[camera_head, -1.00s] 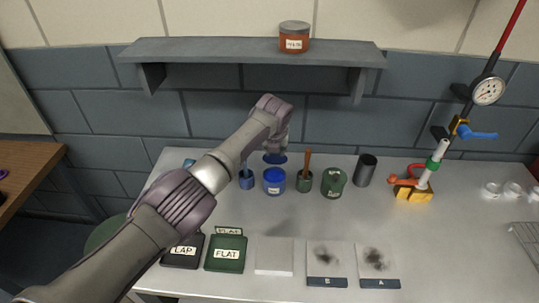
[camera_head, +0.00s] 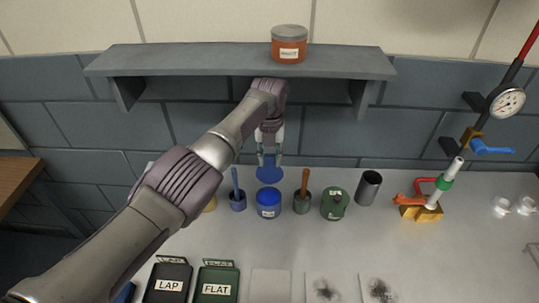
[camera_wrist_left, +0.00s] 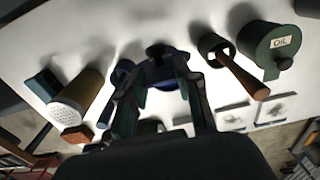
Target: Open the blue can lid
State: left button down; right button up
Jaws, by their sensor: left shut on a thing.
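The blue can (camera_head: 268,209) stands upright on the bench, in the row of containers, with a pale label on its front. Its blue lid (camera_head: 269,173) is off the can, raised and tilted above and slightly behind it in the head view. My left gripper (camera_head: 268,153) is shut on the lid, with its fingers pointing down. In the left wrist view, the gripper's fingers (camera_wrist_left: 160,88) flank a dark round shape, which appears to be the lid (camera_wrist_left: 160,70). The can beneath is mostly hidden there. My right gripper is not in view.
A blue cup (camera_head: 238,201) with a brush stands left of the can. A green cup (camera_head: 302,203) with a wooden handle, a green oil can (camera_head: 335,204) and a dark cylinder (camera_head: 369,188) stand to its right. The grey shelf (camera_head: 200,60) overhangs behind, with an orange tin (camera_head: 289,44).

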pick_arm(q)
jog(key=shift+s+f, duration=0.4)
jog(key=shift+f, duration=0.15)
jog(key=c, duration=0.8)
grip_release()
jog(key=shift+w, duration=0.2)
jog(key=shift+r, duration=0.15)
jog(key=shift+w, duration=0.15)
